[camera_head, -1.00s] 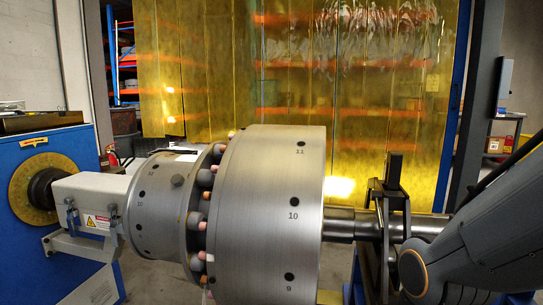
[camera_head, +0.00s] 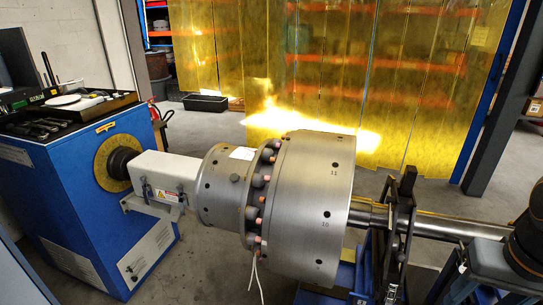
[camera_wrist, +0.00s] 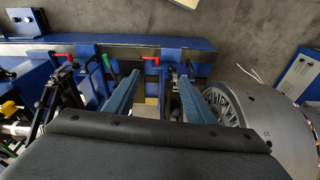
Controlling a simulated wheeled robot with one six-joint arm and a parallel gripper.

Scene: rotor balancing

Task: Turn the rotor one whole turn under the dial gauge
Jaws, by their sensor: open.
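The rotor (camera_head: 300,205) is a big grey steel drum with numbered holes, 10 and 11 readable. It lies level on its shaft (camera_head: 435,225), with a smaller drum (camera_head: 222,175) and a ring of pinkish-tipped bolts at its left. In the wrist view the rotor (camera_wrist: 262,122) shows at the right edge. My gripper (camera_wrist: 157,88) has two blue fingers spread apart with nothing held between them. It points down over the blue stand and is clear of the rotor; it is not seen in the head view. I cannot make out a dial gauge.
A blue drive cabinet (camera_head: 75,180) stands at the left, with tools and a dark tray (camera_head: 75,102) on top. A dark bearing support (camera_head: 398,235) holds the shaft right of the rotor. Blue rails with red handles (camera_wrist: 151,60) lie below my gripper. Yellow curtains (camera_head: 330,70) hang behind.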

